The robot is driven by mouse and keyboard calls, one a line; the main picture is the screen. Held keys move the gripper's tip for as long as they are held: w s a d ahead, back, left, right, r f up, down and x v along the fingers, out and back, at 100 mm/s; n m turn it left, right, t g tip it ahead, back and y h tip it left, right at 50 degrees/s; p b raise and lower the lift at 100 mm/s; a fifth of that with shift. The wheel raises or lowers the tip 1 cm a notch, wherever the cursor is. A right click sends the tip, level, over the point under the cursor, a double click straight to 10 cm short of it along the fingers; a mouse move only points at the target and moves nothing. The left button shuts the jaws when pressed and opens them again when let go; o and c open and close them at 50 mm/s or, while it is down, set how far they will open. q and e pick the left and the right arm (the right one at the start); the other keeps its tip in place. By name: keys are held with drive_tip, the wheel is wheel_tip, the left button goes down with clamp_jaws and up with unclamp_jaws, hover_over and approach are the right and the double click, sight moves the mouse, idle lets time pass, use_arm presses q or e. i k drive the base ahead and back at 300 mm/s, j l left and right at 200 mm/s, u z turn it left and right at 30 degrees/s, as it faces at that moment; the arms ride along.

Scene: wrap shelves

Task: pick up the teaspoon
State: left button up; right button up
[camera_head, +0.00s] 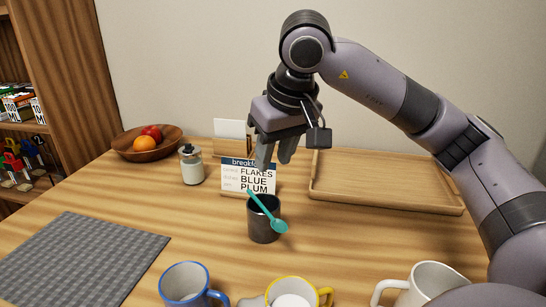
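The teal teaspoon (267,213) leans across the mouth of a dark cup (262,230) near the middle of the table. My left gripper is not in view.
A breakfast card (247,178) stands behind the cup, with a white jar (191,166) and fruit bowl (147,151) to its left. A wooden tray (385,183) is at the right. Blue (185,285), yellow-rimmed (292,289) and white (430,281) mugs line the front. A grey mat (80,262) lies left.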

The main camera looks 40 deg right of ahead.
sight(248, 191)
drive_tip(key=k+j, duration=0.85)
